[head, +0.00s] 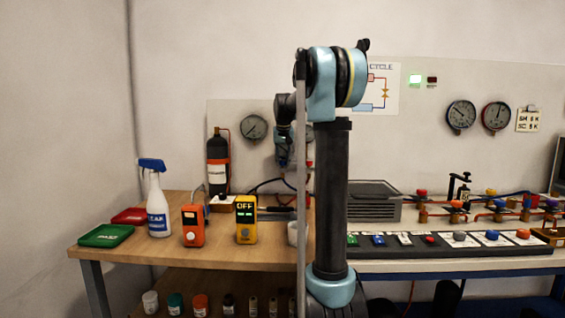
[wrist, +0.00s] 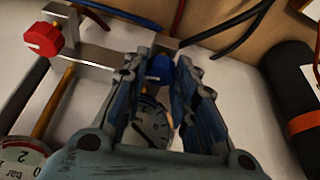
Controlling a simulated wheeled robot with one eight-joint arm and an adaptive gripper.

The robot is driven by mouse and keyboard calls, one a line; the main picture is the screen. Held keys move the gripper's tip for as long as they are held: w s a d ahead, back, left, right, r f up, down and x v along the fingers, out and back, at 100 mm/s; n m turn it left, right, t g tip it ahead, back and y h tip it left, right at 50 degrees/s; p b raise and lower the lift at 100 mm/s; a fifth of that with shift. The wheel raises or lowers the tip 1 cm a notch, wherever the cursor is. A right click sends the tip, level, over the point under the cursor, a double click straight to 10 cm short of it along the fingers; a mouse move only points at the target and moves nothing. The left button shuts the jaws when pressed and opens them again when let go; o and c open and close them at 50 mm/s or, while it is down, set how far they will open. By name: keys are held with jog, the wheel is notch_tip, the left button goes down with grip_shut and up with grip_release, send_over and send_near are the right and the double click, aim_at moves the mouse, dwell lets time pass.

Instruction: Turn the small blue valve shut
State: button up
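The small blue valve knob (wrist: 160,69) shows at the centre of the wrist view, above a round dial gauge (wrist: 150,124). My gripper (wrist: 162,66) is open, with one finger on each side of the blue knob. The fingertips are very close to the knob, and I cannot tell whether they touch it. In the head view my gripper (head: 286,152) points down over the back of the wooden bench. The blue knob there is hidden behind my arm and gripper.
A red valve knob (wrist: 43,38) sits left of my gripper, with another gauge (wrist: 22,160) below. A black cylinder with an orange band (wrist: 295,92) lies to the right; it stands on the bench (head: 218,160). Dark hoses (wrist: 228,25) run behind the knob.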

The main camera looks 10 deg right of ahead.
jog(key=shift+a+m+h, duration=0.1)
jog(key=shift+m+h, duration=0.5)
jog(key=shift+m, duration=0.9)
jog(key=o, duration=1.1)
jog(key=shift+c, duration=0.2)
jog(key=shift+r, duration=0.1)
jog(key=v, duration=1.1)
jog(key=shift+r, duration=0.35)
jog(key=shift+a, duration=0.1)
